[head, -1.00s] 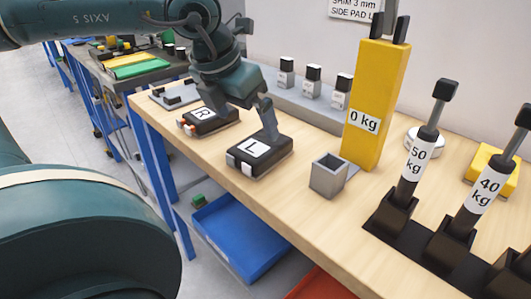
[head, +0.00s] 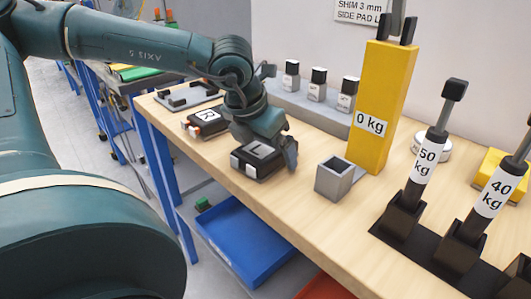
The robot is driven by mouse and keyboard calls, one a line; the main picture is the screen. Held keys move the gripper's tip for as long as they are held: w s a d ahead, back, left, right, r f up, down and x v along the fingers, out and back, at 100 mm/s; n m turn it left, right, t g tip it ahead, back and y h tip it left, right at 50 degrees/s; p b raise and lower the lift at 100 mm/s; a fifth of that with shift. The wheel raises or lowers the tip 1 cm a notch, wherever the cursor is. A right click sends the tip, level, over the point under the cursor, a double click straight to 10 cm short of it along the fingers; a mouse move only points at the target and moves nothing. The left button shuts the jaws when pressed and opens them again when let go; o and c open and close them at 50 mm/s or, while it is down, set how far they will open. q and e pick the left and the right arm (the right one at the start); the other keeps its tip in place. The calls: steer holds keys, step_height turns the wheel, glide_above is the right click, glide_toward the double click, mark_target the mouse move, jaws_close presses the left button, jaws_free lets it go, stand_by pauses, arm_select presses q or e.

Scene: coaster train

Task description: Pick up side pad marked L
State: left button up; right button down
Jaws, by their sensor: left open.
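The side pad marked L (head: 250,168) is a black block with a white label and pale front corners. It lies on the wooden bench near its front edge. My left gripper (head: 270,146) is open and low over this pad, with one dark finger at the pad's right side. The gripper hides part of the pad's top and back, and the other finger is not clear. The label is partly in shadow. I cannot tell whether the fingers touch the pad. My right gripper is not in view.
The pad marked R (head: 206,122) lies to the left. A grey square holder (head: 334,181) and a tall yellow block marked 0 kg (head: 378,110) stand to the right. Dark handles marked 50 kg (head: 424,160) and 40 kg (head: 494,190) stand farther right. A blue tray (head: 240,235) sits below.

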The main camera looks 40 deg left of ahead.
arm_select(q)
steer(key=c, duration=1.3)
steer(key=shift+r, duration=0.15)
